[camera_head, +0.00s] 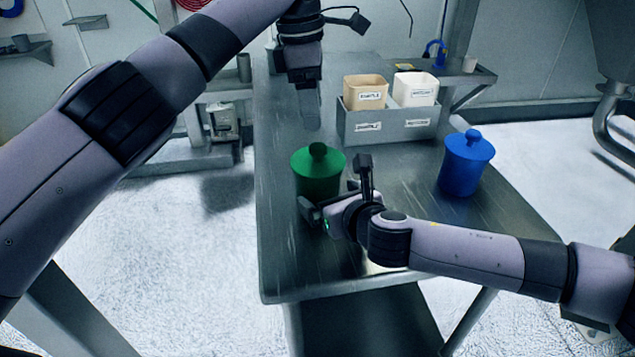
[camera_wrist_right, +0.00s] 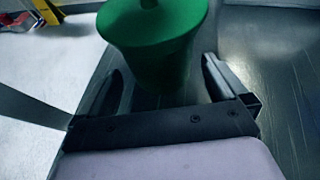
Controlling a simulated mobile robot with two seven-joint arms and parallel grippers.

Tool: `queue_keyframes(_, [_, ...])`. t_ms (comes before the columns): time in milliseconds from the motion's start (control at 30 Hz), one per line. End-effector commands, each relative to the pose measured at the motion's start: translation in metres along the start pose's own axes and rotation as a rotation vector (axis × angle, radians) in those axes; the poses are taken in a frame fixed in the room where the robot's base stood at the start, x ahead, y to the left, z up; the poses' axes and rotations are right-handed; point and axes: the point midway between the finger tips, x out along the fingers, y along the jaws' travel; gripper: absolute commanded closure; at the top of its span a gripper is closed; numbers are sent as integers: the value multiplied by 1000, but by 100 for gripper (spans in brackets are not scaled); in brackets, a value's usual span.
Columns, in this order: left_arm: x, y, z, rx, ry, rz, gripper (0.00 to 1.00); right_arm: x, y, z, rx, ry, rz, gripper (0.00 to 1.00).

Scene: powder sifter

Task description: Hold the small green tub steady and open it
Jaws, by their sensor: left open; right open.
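The green tub (camera_head: 318,176) stands upright on the metal table, with its knobbed lid (camera_head: 318,158) on. It also shows in the right wrist view (camera_wrist_right: 158,50). My right gripper (camera_head: 330,200) is open, low at the tub's near side; in the wrist view its fingers lie on either side of the tub's lower body. I cannot tell whether they touch it. My left gripper (camera_head: 309,110) is above and behind the tub, pointing down, apart from the lid. It is open, though its fingers look narrow from this angle.
A blue tub (camera_head: 466,163) with a lid stands on the right of the metal table (camera_head: 290,270). A grey holder (camera_head: 388,126) at the back carries a tan bin (camera_head: 365,92) and a white bin (camera_head: 415,89). The table's left front is clear.

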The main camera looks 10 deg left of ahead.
Motion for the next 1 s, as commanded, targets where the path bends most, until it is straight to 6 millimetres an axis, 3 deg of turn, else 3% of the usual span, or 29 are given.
queue_keyframes(333, [0, 0, 0, 0, -1, 0, 35, 31, 0, 0, 1, 0, 0, 0])
queue_keyframes(800, [0, 0, 0, 0, -1, 0, 35, 37, 0, 0, 0, 0, 1, 0])
queue_keyframes(867, [0, 0, 0, 0, -1, 0, 35, 37, 0, 0, 0, 0, 1, 16])
queue_keyframes(1000, [0, 0, 0, 0, -1, 0, 35, 37, 0, 0, 0, 0, 1, 61])
